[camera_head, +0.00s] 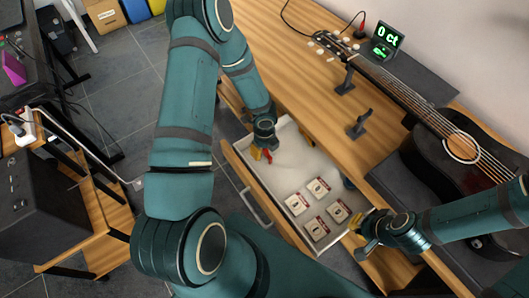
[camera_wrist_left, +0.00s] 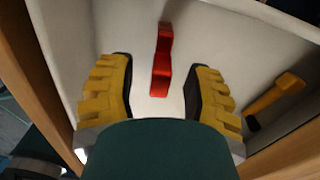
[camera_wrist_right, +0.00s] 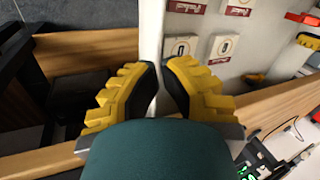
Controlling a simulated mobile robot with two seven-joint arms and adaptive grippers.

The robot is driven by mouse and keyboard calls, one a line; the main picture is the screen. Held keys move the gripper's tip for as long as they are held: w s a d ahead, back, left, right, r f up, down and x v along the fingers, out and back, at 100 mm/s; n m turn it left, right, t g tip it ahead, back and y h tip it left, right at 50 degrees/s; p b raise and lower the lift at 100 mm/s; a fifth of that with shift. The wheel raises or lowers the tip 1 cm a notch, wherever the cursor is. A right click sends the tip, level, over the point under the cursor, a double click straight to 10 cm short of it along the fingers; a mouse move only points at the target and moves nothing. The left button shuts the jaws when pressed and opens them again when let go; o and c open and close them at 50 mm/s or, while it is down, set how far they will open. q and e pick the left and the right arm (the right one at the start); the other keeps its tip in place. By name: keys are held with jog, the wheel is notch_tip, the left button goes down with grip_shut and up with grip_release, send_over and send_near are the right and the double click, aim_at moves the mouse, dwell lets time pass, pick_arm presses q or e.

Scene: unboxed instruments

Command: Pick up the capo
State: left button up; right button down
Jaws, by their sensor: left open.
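A slim red piece (camera_wrist_left: 162,60), which looks like the capo, lies on the white floor of the open drawer (camera_head: 305,155). In the left wrist view it lies between and just beyond the fingertips of my left gripper (camera_wrist_left: 160,85). My left gripper (camera_head: 264,152) is open and empty, pointing down into the drawer; in the head view only a bit of red shows beside it. My right gripper (camera_head: 368,232) is at the drawer's right corner. In the right wrist view its fingers (camera_wrist_right: 162,82) are close together on either side of the white drawer wall (camera_wrist_right: 150,40), shut on it.
Several labelled white packets (camera_head: 318,187) lie in the drawer's near half. On the desk are a guitar (camera_head: 452,150), black stand pieces (camera_head: 360,125) and a green display (camera_head: 386,38). The drawer walls rise around my left gripper.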

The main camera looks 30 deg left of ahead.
pick_arm(q)
jog(key=shift+f, duration=0.85)
jog(key=shift+r, duration=0.1)
grip_shut()
